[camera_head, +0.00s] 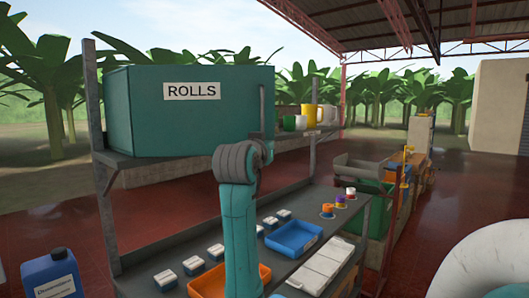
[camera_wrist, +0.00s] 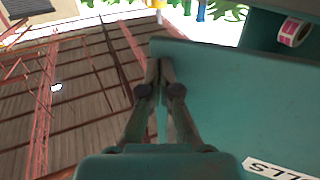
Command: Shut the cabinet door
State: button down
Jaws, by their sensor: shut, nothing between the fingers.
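The teal cabinet door (camera_head: 150,115) with a white ROLLS label (camera_head: 192,91) faces me on the upper shelf in the head view. In the wrist view the door (camera_wrist: 235,105) stands away from the teal cabinet body (camera_wrist: 255,22), and a roll (camera_wrist: 292,32) shows in the opening, so the door is ajar. How wide it is open is hard to tell. My gripper (camera_wrist: 158,66) is shut and empty, its fingertips at the door's free edge in the wrist view. Whether they touch cannot be told. My arm hides the fingers in the head view.
Below, the bench carries a blue tray (camera_head: 292,238), an orange tray (camera_head: 200,286) and small boxes. A grey post (camera_head: 95,130) stands left of the cabinet. A blue jug (camera_head: 52,275) is at lower left.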

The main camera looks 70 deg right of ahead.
jog(key=w+d+n+t+y, duration=0.6)
jog(key=w+d+t, duration=0.5)
jog(key=w+d, duration=0.6)
jog(key=w+n, duration=0.2)
jog(key=w, duration=0.1)
jog(key=shift+w+d+r+n+t+y, duration=0.2)
jog(key=shift+w+d+n+t+y, duration=0.1)
jog(key=shift+n+y, duration=0.1)
